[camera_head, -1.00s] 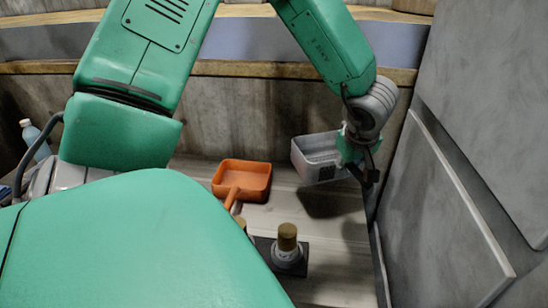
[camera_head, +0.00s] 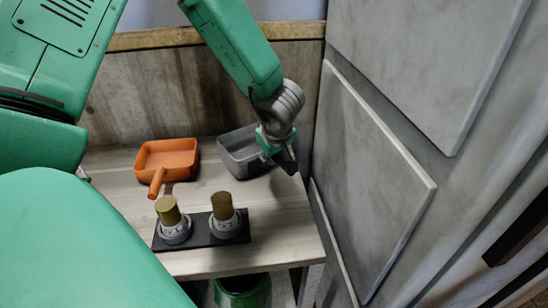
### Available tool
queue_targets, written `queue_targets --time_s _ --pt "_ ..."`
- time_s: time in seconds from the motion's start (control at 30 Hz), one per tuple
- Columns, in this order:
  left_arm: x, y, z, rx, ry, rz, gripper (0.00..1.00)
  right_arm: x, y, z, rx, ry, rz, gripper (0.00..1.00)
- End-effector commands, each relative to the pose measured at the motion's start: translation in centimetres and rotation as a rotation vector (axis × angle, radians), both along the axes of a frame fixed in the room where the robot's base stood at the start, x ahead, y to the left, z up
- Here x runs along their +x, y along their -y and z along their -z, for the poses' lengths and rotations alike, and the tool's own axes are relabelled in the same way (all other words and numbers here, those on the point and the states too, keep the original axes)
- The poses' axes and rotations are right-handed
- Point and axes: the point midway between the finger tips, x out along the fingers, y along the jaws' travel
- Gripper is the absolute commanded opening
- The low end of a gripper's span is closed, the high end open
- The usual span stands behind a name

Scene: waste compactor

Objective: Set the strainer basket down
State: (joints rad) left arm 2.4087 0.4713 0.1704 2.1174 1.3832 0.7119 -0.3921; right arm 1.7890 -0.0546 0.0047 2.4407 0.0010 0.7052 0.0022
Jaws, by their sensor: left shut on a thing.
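The grey strainer basket (camera_head: 236,158) is a box-shaped tray at the back right of the wooden table, beside the grey wall panel. My left gripper (camera_head: 276,146) is shut on its right side. The basket looks level and low at the tabletop; I cannot tell whether its base touches the wood. The gripper hides part of its right end. My right gripper is not in view.
An orange scoop-like tray (camera_head: 168,157) lies left of the basket, its handle toward me. A black base (camera_head: 203,234) with two gold-topped fittings stands in front. The wooden table (camera_head: 275,212) is bare at right front. A grey panel (camera_head: 365,185) closes the right side.

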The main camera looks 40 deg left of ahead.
Motion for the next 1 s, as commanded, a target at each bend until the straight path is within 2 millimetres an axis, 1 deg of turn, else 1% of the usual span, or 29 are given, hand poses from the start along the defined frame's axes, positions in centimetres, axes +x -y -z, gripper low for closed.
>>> queue_targets --time_s 0.17,0.2,0.23,0.53,0.67,0.77,1.0 --pt "0.0 0.1 0.1 0.002 0.000 0.001 0.00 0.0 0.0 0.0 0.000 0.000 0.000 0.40" --pt "0.0 0.1 0.2 0.001 0.000 0.001 0.21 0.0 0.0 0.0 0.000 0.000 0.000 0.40" --pt "0.0 0.1 0.1 0.001 0.000 0.001 0.32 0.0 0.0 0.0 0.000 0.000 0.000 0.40" --pt "0.0 0.0 0.1 0.000 0.000 0.000 0.32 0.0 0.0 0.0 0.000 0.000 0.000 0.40" --pt "-0.1 0.2 -0.7 0.000 0.001 0.000 0.32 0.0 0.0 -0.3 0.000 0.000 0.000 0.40" --pt "-0.5 0.7 -2.2 0.000 0.003 0.001 0.32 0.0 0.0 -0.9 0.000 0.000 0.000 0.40" --pt "-1.9 2.4 -7.1 0.001 0.003 0.001 0.32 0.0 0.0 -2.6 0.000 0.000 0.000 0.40"
